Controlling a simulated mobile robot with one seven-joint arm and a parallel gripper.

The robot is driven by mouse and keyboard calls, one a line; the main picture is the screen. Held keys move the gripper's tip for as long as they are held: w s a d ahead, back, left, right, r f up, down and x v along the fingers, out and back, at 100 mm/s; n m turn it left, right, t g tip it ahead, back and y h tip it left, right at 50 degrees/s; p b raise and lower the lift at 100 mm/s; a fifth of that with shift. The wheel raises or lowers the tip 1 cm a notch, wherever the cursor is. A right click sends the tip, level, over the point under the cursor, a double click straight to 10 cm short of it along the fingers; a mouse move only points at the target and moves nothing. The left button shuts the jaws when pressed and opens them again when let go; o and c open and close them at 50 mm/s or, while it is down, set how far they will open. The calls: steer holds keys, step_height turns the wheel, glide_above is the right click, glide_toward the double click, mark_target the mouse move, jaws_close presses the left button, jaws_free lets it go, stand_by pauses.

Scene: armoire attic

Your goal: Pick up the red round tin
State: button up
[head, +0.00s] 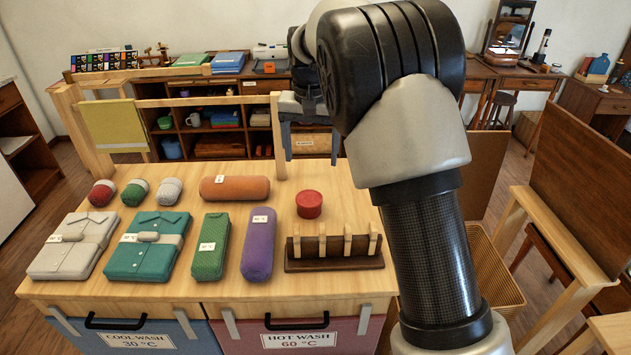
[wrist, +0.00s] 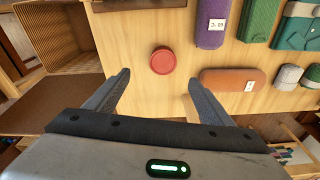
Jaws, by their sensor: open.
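The red round tin (head: 309,204) stands on the wooden table top, behind the dark peg rack and right of the orange roll. It also shows in the wrist view (wrist: 163,61), ahead of the fingers and roughly between their lines. My gripper (head: 310,150) is above the far edge of the table, behind the tin in the head view. In the wrist view my gripper (wrist: 158,82) is open with nothing between its fingers, and the tin lies apart from both fingertips.
The dark rack with wooden pegs (head: 334,249) stands just in front of the tin. The orange roll (head: 235,188) lies to its left, with the purple roll (head: 258,245) nearer the front. Folded shirts and small rolls fill the left side. A wicker basket (head: 497,282) stands right of the table.

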mark_target(309, 198)
steer(key=w+f, duration=0.1)
steer(key=f, duration=0.3)
steer(key=w+f+b, duration=0.1)
steer(key=f, duration=0.4)
steer(key=w+f+b, duration=0.1)
steer(key=f, duration=0.3)
steer(key=shift+a+f, duration=0.15)
steer(key=shift+f, duration=0.2)
steer(key=f, duration=0.1)
steer(key=f+b, duration=0.1)
steer(key=f, duration=0.3)
steer(key=shift+w+a, duration=0.15)
steer(key=shift+w, duration=0.25)
steer(key=c, duration=1)
